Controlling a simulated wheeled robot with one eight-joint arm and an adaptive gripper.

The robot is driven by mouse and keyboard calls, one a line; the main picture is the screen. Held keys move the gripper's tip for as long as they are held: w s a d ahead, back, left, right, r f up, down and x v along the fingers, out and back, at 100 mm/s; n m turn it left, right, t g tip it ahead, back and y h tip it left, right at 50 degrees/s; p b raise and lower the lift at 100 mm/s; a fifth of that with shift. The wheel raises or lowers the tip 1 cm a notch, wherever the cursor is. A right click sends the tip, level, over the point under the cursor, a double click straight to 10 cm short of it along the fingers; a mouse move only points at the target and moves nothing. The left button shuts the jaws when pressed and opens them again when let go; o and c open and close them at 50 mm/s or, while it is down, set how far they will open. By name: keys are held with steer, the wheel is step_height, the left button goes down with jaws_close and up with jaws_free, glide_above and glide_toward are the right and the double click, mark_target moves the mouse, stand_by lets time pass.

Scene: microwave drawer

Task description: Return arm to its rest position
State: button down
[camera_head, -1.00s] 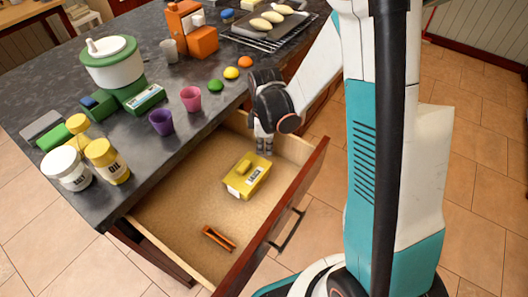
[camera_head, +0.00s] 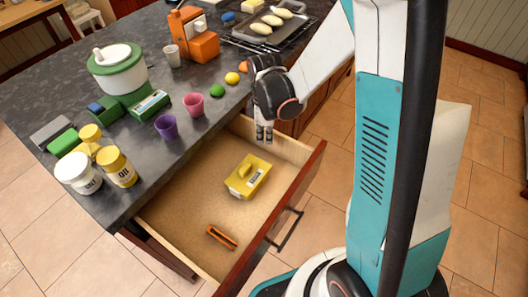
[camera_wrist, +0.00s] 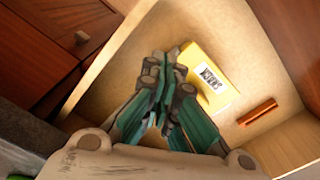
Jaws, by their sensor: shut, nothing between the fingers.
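My gripper (camera_head: 264,139) hangs above the far end of the open drawer (camera_head: 180,222), fingers pointing down. It is shut and empty. In the wrist view my gripper (camera_wrist: 165,75) shows its closed fingers over the drawer. A yellow box (camera_head: 247,178) with a white label lies on the drawer floor, in front of and below the gripper, apart from it. In the wrist view the yellow box (camera_wrist: 214,80) is partly hidden behind the fingers. My arm runs from the gripper up to the right.
An orange clip-like object (camera_head: 221,237) lies in the drawer. The dark counter (camera_head: 60,120) beside the drawer holds cups, jars, a green-and-white pot (camera_head: 117,68), an orange machine (camera_head: 187,35) and a tray (camera_head: 270,32). Tiled floor on the right is clear.

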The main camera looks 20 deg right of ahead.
steer(key=shift+r, duration=0.6)
steer(key=s+r+m+t, duration=0.3)
steer(key=s+r+m, duration=0.3)
steer(key=r, duration=0.4)
steer(key=s+r+m+t, duration=0.4)
steer(key=s+r+m, duration=0.3)
steer(key=s+r, duration=0.2)
steer(key=shift+r, duration=0.65)
